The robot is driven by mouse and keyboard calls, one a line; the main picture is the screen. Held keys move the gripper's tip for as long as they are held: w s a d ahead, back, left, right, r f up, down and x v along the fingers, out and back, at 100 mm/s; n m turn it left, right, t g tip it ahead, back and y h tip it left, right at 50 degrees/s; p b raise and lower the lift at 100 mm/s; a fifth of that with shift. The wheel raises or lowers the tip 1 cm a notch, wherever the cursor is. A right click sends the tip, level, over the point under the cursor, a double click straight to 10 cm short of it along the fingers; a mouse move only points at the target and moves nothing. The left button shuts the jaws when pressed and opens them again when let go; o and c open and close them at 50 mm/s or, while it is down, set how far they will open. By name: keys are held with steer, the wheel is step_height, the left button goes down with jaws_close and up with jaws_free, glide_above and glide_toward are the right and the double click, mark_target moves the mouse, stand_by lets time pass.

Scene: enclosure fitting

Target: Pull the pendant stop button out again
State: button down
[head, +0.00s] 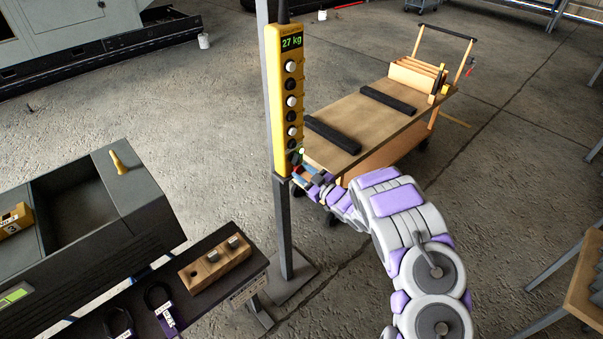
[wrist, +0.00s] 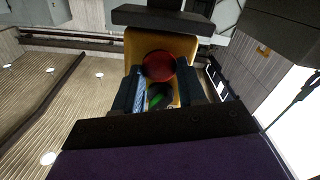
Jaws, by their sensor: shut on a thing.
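The yellow pendant (head: 272,100) hangs upright against a grey post, with a lit display reading 27 kg and a column of black and white buttons. My gripper (head: 299,171) is at the pendant's lower end. In the wrist view the red stop button (wrist: 158,65) is round and faces me on the yellow housing (wrist: 133,46). The dark fingers of my gripper (wrist: 160,84) are on both sides of the button and shut on it. A small green part shows between the fingers. In the head view my gripper mostly hides the button.
A wooden-topped cart (head: 345,105) with black strips stands behind and right of the pendant. At lower left are a grey bin unit (head: 150,197) and a dark bench (head: 205,300) bearing a wooden block (head: 215,264). The floor between the cart and the right-hand table is clear.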

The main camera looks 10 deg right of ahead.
steer(key=c, duration=1.1)
jaws_free()
steer(key=o, duration=0.3)
steer(key=shift+s+d+r, duration=0.1)
steer(key=shift+s, duration=0.15)
steer(key=shift+o, duration=0.8)
steer(key=shift+w+d, duration=0.1)
steer(key=p+v, duration=0.1)
steer(key=v, duration=1.6)
steer(key=shift+d, duration=0.15)
